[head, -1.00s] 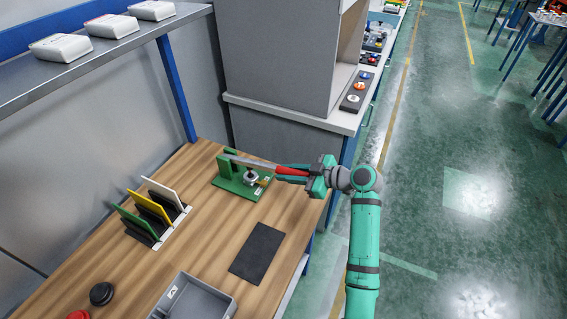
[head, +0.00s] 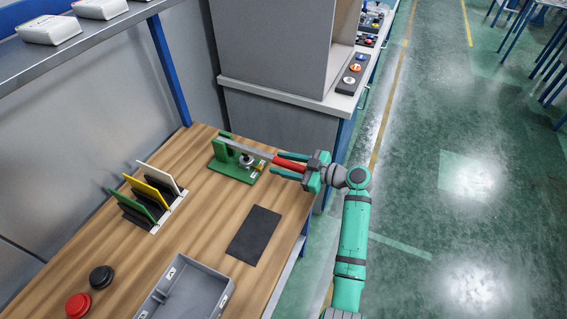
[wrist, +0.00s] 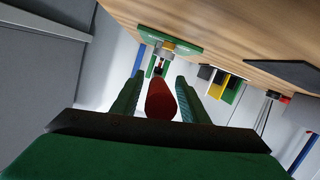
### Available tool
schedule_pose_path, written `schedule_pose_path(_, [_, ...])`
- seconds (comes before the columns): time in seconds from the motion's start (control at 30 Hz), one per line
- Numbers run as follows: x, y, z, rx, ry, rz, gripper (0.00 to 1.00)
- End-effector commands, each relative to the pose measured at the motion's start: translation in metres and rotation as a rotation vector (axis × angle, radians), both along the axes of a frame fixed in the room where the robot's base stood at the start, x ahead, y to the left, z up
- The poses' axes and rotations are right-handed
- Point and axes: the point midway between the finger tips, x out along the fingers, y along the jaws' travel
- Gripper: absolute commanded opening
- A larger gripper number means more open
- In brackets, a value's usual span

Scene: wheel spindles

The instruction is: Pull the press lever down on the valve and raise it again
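The valve (head: 246,160) is a small metal body on a green base plate (head: 231,172) with a green upright, at the far end of the wooden bench. Its press lever (head: 257,150) is a grey bar from the upright, sloping down to a red handle (head: 289,165) over the bench's right edge. My gripper (head: 284,164) is open with one finger on each side of the red handle. In the wrist view the handle (wrist: 160,98) lies between the two green fingers, with narrow gaps showing. Contact with either finger cannot be told.
A rack with white, yellow and green plates (head: 151,197) stands left of the valve. A black mat (head: 254,235) and a grey tray (head: 222,298) lie nearer, with a red button (head: 77,305) and a black one (head: 101,278). A grey cabinet (head: 275,45) stands behind.

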Motion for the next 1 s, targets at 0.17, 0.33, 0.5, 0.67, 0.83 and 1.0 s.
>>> schedule_pose_path(0.17, [0.001, -0.001, 0.001, 0.000, -0.002, -0.003, 0.40])
schedule_pose_path(0.33, [0.000, -0.005, 0.002, 0.000, -0.002, -0.005, 0.40])
schedule_pose_path(0.5, [-0.007, -0.023, 0.006, 0.000, -0.003, -0.006, 0.40])
schedule_pose_path(0.67, [-0.019, -0.050, 0.013, 0.000, -0.003, -0.006, 0.40])
schedule_pose_path(0.83, [-0.030, -0.077, 0.020, 0.000, -0.003, -0.005, 0.40])
schedule_pose_path(1.0, [-0.037, -0.093, 0.024, 0.000, -0.001, -0.005, 0.40])
